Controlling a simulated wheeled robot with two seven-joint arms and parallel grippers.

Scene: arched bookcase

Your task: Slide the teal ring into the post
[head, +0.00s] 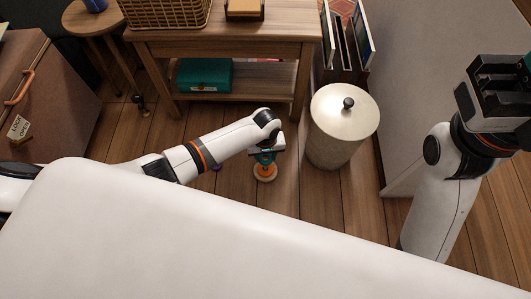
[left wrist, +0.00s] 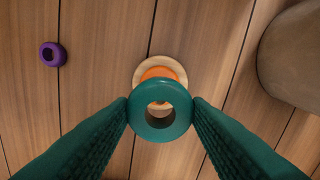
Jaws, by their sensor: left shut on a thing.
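The teal ring (left wrist: 160,111) is gripped between the two green fingers of my left gripper (left wrist: 161,108), close to the wrist camera. Below it are an orange ring (left wrist: 160,73) and a round pale wooden base (left wrist: 158,60) on the floor. The post itself is hard to make out behind the teal ring. In the head view, my left gripper (head: 265,153) is above the orange ring (head: 264,170) and the wooden base (head: 265,178). I cannot tell whether the teal ring is around the post. My right gripper (head: 498,80) is raised at the right edge, its fingers unclear.
A purple ring (left wrist: 49,54) lies on the floor to the left. A lidded pale bin (head: 345,130) stands right of the base. A wooden table (head: 220,40) with a shelf is behind, and a brown chest (head: 45,100) stands at the left.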

